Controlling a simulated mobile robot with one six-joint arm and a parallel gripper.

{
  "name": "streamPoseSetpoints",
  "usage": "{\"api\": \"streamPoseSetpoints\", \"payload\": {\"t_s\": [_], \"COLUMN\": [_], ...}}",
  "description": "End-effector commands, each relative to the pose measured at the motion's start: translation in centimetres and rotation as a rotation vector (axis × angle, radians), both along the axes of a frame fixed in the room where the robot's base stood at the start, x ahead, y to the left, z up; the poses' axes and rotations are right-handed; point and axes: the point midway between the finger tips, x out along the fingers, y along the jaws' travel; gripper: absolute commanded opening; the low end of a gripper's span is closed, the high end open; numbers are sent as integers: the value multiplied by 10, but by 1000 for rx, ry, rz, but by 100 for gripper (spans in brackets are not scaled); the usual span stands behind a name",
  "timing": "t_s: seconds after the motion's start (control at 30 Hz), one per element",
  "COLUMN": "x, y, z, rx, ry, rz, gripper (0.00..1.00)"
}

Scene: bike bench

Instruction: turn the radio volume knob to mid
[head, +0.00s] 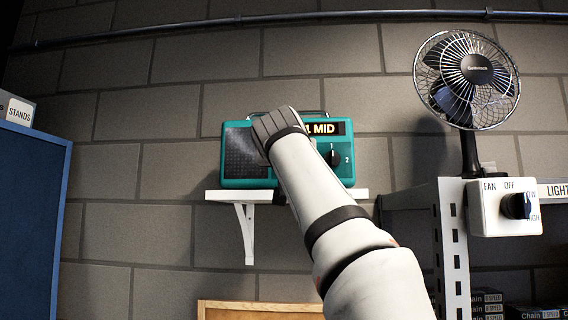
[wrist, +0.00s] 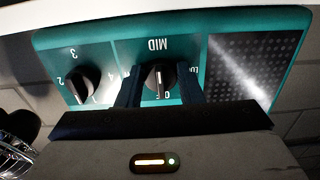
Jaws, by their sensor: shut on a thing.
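The teal radio (head: 238,157) stands on a white wall shelf. My gripper (wrist: 158,92) is shut on the dark volume knob (wrist: 159,76), one finger on each side. In the wrist view the print is upside down, with "MID" just above the knob. A white line shows on the knob, but I cannot tell which end is its pointer. In the head view my gripper (head: 277,125) hides this knob.
A second knob (wrist: 82,84) with numbers sits close beside my gripper on the radio; it also shows in the head view (head: 332,158). The shelf (head: 360,194) is below. A fan (head: 467,80) and its switch box (head: 490,220) are at the right, a blue cabinet (head: 30,220) at the left.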

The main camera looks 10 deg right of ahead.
Motion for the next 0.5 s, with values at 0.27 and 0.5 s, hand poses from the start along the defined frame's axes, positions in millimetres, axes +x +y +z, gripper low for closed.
{"api": "streamPoseSetpoints", "payload": {"t_s": [0.27,0.5], "x": [-1,-1], "y": [1,1], "z": [4,4], "rx": [45,49], "ry": [-25,-26], "rz": [4,4], "gripper": [10,10]}}
